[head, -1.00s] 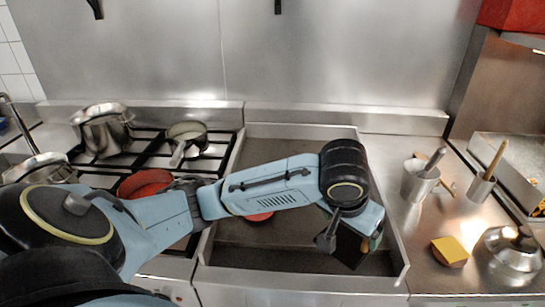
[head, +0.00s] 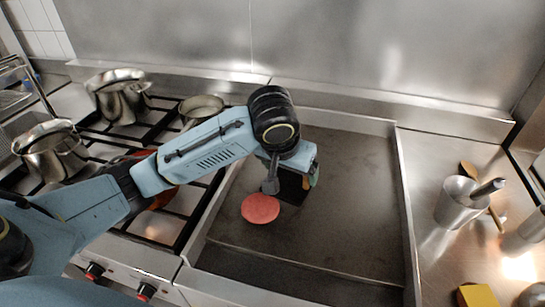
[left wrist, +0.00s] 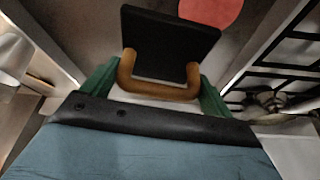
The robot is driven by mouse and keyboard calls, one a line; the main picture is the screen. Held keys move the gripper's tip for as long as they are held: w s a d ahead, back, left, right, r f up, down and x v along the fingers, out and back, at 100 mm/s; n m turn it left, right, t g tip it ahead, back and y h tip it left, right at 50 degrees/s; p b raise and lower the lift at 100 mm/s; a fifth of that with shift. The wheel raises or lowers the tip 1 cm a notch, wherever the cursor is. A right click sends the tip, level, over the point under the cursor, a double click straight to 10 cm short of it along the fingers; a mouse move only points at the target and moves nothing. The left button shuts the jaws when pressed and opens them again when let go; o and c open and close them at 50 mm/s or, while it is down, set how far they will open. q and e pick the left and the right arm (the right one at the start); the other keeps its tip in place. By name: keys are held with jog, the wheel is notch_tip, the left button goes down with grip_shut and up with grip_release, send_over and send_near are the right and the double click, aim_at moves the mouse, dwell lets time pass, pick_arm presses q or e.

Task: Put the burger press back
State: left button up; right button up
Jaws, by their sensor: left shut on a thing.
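The burger press, a black rectangular plate (head: 291,188) with a brown wooden handle, hangs from my left gripper (head: 300,170) over the griddle. In the left wrist view, the green fingers of the gripper (left wrist: 155,86) are shut on the brown handle, and the black plate (left wrist: 170,40) shows beyond it. A red round patty (head: 260,208) lies on the griddle just left of the press in the head view. It also shows at the top of the left wrist view (left wrist: 212,10). I cannot tell whether the press touches the griddle. My right gripper is not in view.
The griddle (head: 345,215) has raised rims and is clear on its right. The gas stove with pots (head: 120,100) and a pan (head: 201,106) is to the left. The right counter (head: 425,165) holds a metal cup (head: 457,203) and a yellow sponge-like block (head: 478,296).

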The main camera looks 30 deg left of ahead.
pick_arm(q)
jog(key=w+a+n+y+p, duration=0.15)
jog(key=w+a, duration=0.25)
jog(key=w, duration=0.4)
jog(key=w+a+n+p, duration=0.1)
jog(key=w+a+p, duration=0.1)
jog(key=w+a, duration=0.45)
jog(key=f, duration=0.1)
jog(key=w+d+f, duration=0.1)
jog(key=f, duration=0.1)
jog(key=d+f, duration=0.1)
jog(key=f, duration=0.1)
jog(key=shift+w+f, duration=0.15)
jog(key=shift+f, duration=0.05)
jog(key=shift+f+b, duration=0.3)
jog(key=shift+f, duration=1.8)
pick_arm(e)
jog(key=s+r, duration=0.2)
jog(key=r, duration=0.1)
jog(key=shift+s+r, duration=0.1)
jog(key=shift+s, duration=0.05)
pick_arm(q)
jog(key=o, duration=1)
jog(key=shift+f, duration=0.2)
jog(key=shift+c, duration=0.2)
jog(key=shift+o, duration=1.2)
